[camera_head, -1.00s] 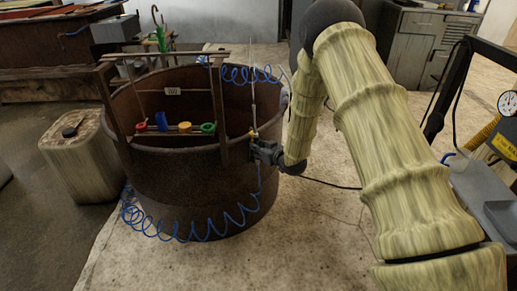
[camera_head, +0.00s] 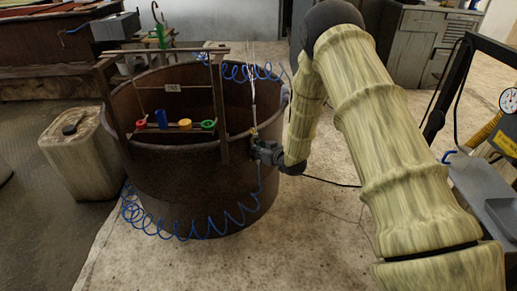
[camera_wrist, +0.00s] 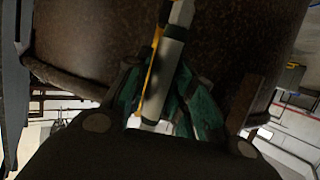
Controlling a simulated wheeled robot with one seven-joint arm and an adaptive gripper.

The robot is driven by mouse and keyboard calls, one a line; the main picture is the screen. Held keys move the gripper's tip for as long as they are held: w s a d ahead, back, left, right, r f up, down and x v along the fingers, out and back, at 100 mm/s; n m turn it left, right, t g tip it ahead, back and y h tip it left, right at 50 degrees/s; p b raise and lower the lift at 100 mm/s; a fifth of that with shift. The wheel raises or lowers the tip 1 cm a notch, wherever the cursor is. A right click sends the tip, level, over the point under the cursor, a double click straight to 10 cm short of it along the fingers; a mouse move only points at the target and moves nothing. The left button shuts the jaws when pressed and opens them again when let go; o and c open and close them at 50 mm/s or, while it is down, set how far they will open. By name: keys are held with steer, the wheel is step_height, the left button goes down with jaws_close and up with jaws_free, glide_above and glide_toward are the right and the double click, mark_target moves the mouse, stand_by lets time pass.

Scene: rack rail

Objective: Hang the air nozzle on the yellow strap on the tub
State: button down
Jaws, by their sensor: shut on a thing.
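The tub (camera_head: 195,185) is a large rusty round vessel at the middle left of the head view. A rail frame stands at its near side and bears coloured pieces in red, blue, yellow and green. The yellow strap (camera_head: 185,123) is a small piece between the blue and the green. My gripper (camera_head: 262,148) is at the tub's right outer side, to the right of the strap. It is shut on the air nozzle, a slim grey body with a yellow part (camera_wrist: 168,62), held between teal fingers in the wrist view. The nozzle's far end lies outside the wrist view.
A blue coiled hose (camera_head: 190,235) hangs around the tub's near side, with more coils at its far rim. A rusty upright (camera_head: 219,110) of the frame stands between my gripper and the strap. A jerrycan (camera_head: 85,160) stands left of the tub. Floor in front is clear.

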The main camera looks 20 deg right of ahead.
steer(key=c, duration=1.1)
jaws_free()
steer(key=shift+s+d, duration=0.1)
steer(key=shift+c, duration=0.2)
steer(key=v, duration=1.2)
steer(key=s+a+f+m+g+h, duration=0.1)
steer(key=s+a+f+g, duration=0.15)
steer(key=s+f, duration=0.65)
steer(key=s+a+f+m+g+h, duration=0.1)
steer(key=s+a+f+g, duration=0.15)
steer(key=s+f, duration=0.65)
steer(key=s+a+f+m+g+h, duration=0.1)
steer(key=s+f+g, duration=0.15)
steer(key=s, duration=0.75)
steer(key=s+a+f+g, duration=0.1)
steer(key=s+f+g, duration=0.15)
steer(key=s, duration=0.75)
steer(key=s+a+f+m+g+h, duration=0.15)
steer(key=s+g, duration=0.25)
steer(key=s, duration=0.7)
step_height(320, 180, up, 17)
steer(key=p, duration=1.9)
steer(key=shift+w+d+r+n, duration=0.15)
steer(key=shift+w+d+n, duration=0.15)
steer(key=shift+w+n, duration=0.2)
